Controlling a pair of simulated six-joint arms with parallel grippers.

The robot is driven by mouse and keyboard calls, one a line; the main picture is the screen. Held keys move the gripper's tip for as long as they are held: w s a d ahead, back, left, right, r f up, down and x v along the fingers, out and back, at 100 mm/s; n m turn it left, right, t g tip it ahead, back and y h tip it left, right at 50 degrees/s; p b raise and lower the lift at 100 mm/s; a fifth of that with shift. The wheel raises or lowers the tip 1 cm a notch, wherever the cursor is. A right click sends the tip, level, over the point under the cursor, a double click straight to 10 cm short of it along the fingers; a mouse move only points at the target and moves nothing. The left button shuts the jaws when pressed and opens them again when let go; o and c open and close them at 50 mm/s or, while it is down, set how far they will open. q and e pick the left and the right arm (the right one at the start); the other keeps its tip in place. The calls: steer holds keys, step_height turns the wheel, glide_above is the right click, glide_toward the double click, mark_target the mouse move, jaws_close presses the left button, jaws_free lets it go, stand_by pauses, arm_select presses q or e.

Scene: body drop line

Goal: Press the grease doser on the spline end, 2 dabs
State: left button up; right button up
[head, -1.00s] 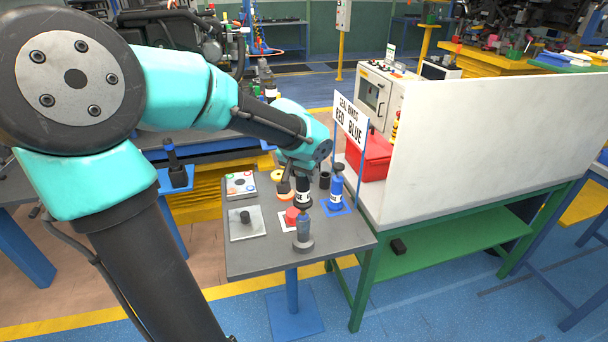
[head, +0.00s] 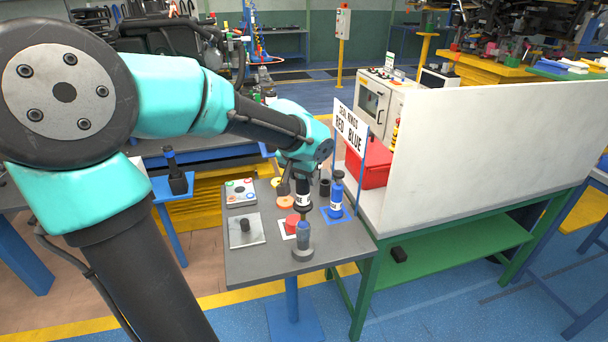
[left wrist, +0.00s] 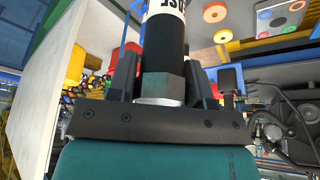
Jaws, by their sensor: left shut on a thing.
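My left gripper (head: 299,178) is shut on a black cylinder with a white lettered label (head: 303,199), which looks like the grease doser. The left wrist view shows the cylinder (left wrist: 165,45) between the two fingers, with a grey faceted end near the palm. In the head view it hangs upright over the small grey table (head: 262,268). In front of it stands a blue-grey upright part on a round grey base (head: 303,237), perhaps the spline end. I cannot tell whether the two touch. My right gripper is not in view.
A blue-bodied part (head: 337,194) stands on a blue square at right. A red piece (head: 292,222) sits on a white card. A plate with a black knob (head: 244,228) and a tray of coloured rings (head: 240,191) lie at left. A white panel (head: 480,155) rises on the right.

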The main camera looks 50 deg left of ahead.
arm_select(q)
steer(key=shift+r, duration=2.5)
